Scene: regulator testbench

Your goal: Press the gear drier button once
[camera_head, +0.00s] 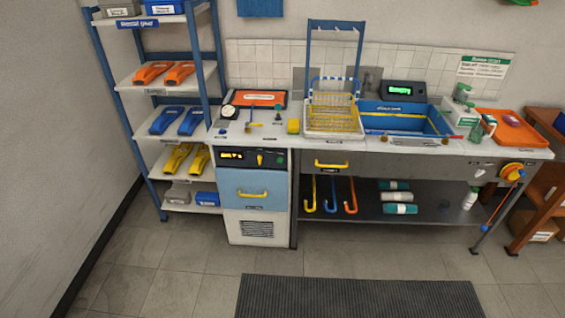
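A blue-and-white cabinet unit (253,215) stands under the left end of the counter and appears to be the gear drier. Its front has a blue drawer with a yellow handle (251,194) and a vent grille below. A black control panel (246,158) runs along its top, with a lit yellow display (232,156) at left, a yellow knob (259,159) in the middle and a small green spot (280,159) at right, possibly a button. The panel labels are too small to read. Neither of my grippers is in view.
A dark mat (358,297) lies on the floor in front, and the tiled floor around it is clear. A blue shelf rack (152,135) with fins stands left of the cabinet. The counter holds a yellow rack (335,112), a blue sink (402,121) and an orange tray (512,128).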

